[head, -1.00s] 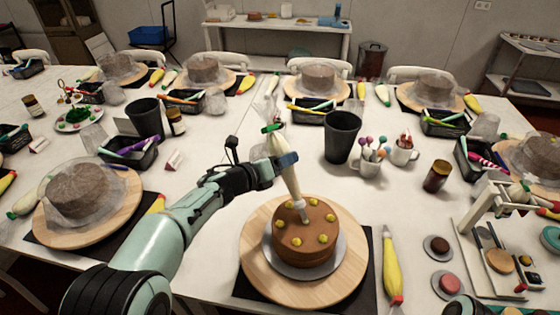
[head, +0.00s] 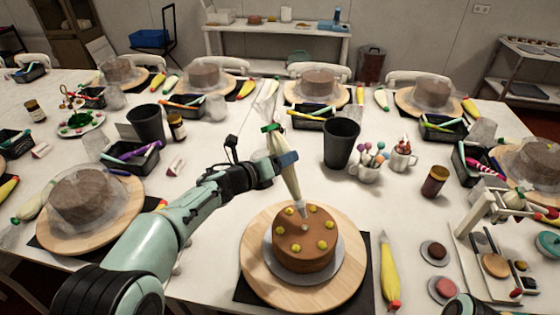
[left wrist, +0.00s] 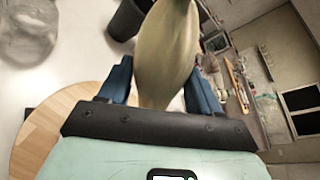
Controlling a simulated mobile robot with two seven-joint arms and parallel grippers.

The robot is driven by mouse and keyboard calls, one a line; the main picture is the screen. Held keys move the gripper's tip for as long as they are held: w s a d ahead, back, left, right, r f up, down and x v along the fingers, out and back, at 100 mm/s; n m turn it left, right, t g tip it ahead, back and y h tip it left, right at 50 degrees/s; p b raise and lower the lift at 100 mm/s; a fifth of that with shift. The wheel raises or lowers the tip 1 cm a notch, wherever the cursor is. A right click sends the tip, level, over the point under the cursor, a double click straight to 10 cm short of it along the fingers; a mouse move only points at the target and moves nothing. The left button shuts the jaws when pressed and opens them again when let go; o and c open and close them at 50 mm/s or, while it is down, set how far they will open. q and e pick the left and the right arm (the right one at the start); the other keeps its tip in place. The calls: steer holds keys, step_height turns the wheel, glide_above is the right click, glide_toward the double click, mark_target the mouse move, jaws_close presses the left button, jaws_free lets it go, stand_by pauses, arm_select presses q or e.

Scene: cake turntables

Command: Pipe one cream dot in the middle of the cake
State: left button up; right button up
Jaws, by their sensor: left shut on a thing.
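The brown cake (head: 300,262) sits on a silver board on a round wooden turntable (head: 258,285) at front centre of the head view. Several yellow dots ring its top, and a small pale dot (head: 304,228) shows near the middle. My left gripper (head: 284,161) is shut on a cream-coloured piping bag (head: 289,182), held tilted with its nozzle down. The nozzle tip is over the back part of the cake top, seemingly just above it. In the left wrist view the bag (left wrist: 168,50) fills the space between the blue fingers. My right gripper is out of view.
A yellow piping bag (head: 389,272) lies right of the turntable, near small round pieces (head: 434,252) and a white stand (head: 485,205). A black cup (head: 341,145) stands behind the cake. A wrapped cake (head: 82,198) stands at left.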

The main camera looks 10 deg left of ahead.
mark_target(280, 152)
arm_select(q)
steer(key=shift+r+p, duration=1.15)
steer(key=shift+r, duration=0.4)
steer(key=shift+f, duration=0.1)
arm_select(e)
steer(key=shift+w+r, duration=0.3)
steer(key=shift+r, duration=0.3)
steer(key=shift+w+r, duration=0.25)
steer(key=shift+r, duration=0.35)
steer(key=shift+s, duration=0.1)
